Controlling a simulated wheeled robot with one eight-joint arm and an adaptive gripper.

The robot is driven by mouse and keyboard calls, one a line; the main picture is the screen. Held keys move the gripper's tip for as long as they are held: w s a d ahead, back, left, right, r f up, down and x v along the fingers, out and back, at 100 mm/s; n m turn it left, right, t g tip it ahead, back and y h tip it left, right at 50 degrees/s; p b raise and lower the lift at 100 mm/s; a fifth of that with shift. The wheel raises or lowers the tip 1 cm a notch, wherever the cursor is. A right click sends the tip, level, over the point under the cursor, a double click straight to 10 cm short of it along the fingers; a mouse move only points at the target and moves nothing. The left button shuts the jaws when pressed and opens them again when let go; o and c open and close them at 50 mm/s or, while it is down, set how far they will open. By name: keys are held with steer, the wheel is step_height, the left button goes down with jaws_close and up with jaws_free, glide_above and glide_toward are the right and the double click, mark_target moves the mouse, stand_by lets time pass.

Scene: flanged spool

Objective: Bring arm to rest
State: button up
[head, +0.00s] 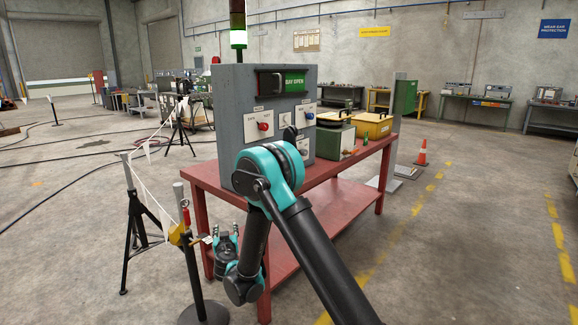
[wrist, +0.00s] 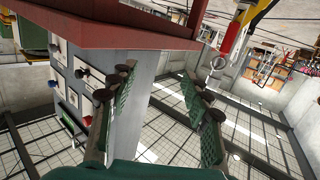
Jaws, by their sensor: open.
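I cannot make out a flanged spool.
A post with a yellow fitting (head: 177,236) and red part stands close left of my gripper. Beyond it are a black stand (head: 132,225) and barrier tape. A green box (head: 336,138) and yellow case (head: 372,126) sit on the bench. The floor to the right is mostly clear.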

steer(key=d+r+m+g+h, duration=0.1)
steer(key=d+r+h, duration=0.1)
steer(key=d, duration=0.7)
steer(key=d+r+m+g+h, duration=0.1)
steer(key=d+r+h, duration=0.2)
steer(key=d, duration=0.6)
steer(key=s+d+m+g+h, duration=0.1)
steer(key=s+d+g, duration=0.45)
steer(key=d, duration=0.95)
steer(key=s+d+f+g, duration=0.2)
steer(key=s+d, duration=0.8)
steer(key=s, duration=0.4)
steer(key=s+f+g+y, duration=0.2)
steer(key=s+f, duration=0.1)
steer(key=s, duration=1.3)
steer(key=shift+s+d+f, duration=0.15)
steer(key=shift+d+f, duration=0.15)
steer(key=shift+d, duration=0.1)
steer(key=shift+g, duration=0.25)
steer(key=shift+c, duration=0.5)
